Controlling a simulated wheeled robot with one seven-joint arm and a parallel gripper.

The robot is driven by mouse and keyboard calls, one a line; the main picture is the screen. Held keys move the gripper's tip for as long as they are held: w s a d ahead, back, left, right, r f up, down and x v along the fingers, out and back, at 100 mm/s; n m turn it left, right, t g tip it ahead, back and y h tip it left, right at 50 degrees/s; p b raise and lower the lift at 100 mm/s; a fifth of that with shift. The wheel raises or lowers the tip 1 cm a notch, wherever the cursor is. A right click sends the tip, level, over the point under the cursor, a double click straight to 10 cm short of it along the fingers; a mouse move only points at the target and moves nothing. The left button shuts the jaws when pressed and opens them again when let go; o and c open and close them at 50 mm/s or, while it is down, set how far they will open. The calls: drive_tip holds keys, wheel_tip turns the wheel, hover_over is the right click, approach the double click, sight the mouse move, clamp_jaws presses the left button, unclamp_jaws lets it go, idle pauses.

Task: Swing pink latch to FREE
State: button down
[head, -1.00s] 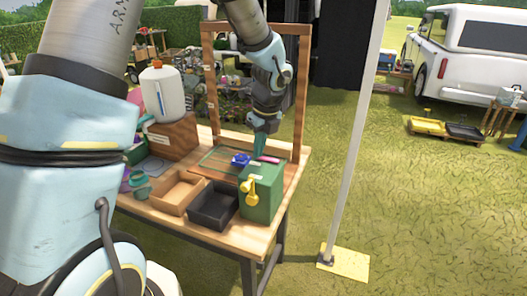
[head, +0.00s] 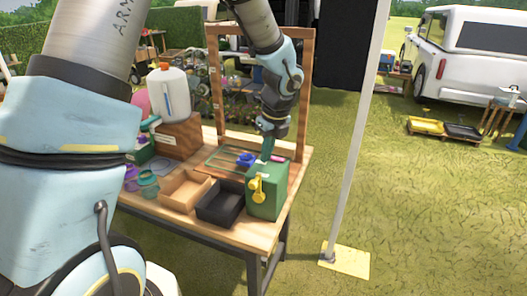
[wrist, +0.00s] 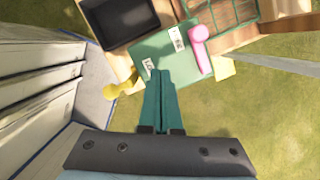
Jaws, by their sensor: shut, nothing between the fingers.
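The green box (head: 268,200) stands at the table's front right corner. The pink latch (wrist: 200,46) lies along the far right side of the box top in the wrist view, its round end toward the top. Contact with the box is unclear.
A black tray (head: 221,205) and a wooden tray (head: 184,190) stand left of the box. A blue object (head: 245,160) lies behind it. A wooden frame (head: 307,95) rises at the back. A pole (head: 356,150) stands right.

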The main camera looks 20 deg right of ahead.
drive_tip(key=a+b+v, duration=0.2)
drive_tip(key=v, duration=0.8)
drive_tip(key=shift+a, duration=0.15)
drive_tip(key=s+a+f+n, duration=0.1)
drive_tip(key=a+f+n, duration=0.1)
drive_tip(key=a+n, duration=0.7)
drive_tip(key=s+a+f+n, duration=0.1)
drive_tip(key=a+f+n, duration=0.1)
drive_tip(key=a+n, duration=0.8)
drive_tip(key=s+a+f+n+h, duration=0.1)
drive_tip(key=a+f+n, duration=0.2)
drive_tip(key=a+n, duration=0.7)
drive_tip(key=shift+s+n+g, duration=0.3)
drive_tip(key=shift+n+g, duration=0.1)
drive_tip(key=shift+n, duration=0.8)
drive_tip(key=c, duration=1.6)
unclamp_jaws()
drive_tip(key=shift+a+f, duration=0.1)
